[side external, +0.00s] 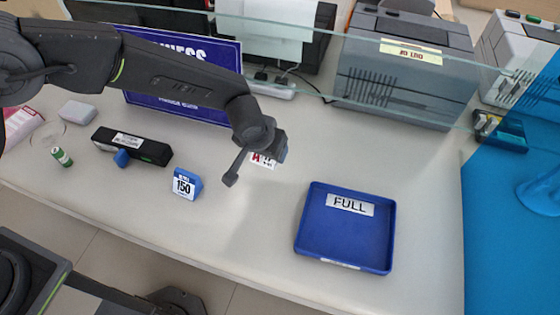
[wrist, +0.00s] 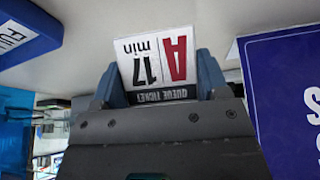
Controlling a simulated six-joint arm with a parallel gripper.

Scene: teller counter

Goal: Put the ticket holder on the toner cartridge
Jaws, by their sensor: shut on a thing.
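My gripper (side external: 256,166) is shut on the ticket holder (side external: 263,160), whose white card shows a red letter, and holds it over the middle of the counter. In the wrist view, my gripper (wrist: 160,88) has a finger on each side of the ticket holder (wrist: 152,62). Its card reads "A 17 min" and "QUEUE TICKET", upside down there; its lower part is hidden by the gripper. The toner cartridge (side external: 150,152), a long black body with a white label, lies at the left of the counter, apart from my gripper.
A small blue "150" block (side external: 187,183) stands between the cartridge and my gripper. A blue "FULL" tray (side external: 377,262) is at right. A blue sign (side external: 200,100), a glass screen (side external: 330,35) and a grey printer (side external: 400,75) are behind. A green-and-white cylinder (side external: 62,157) is far left.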

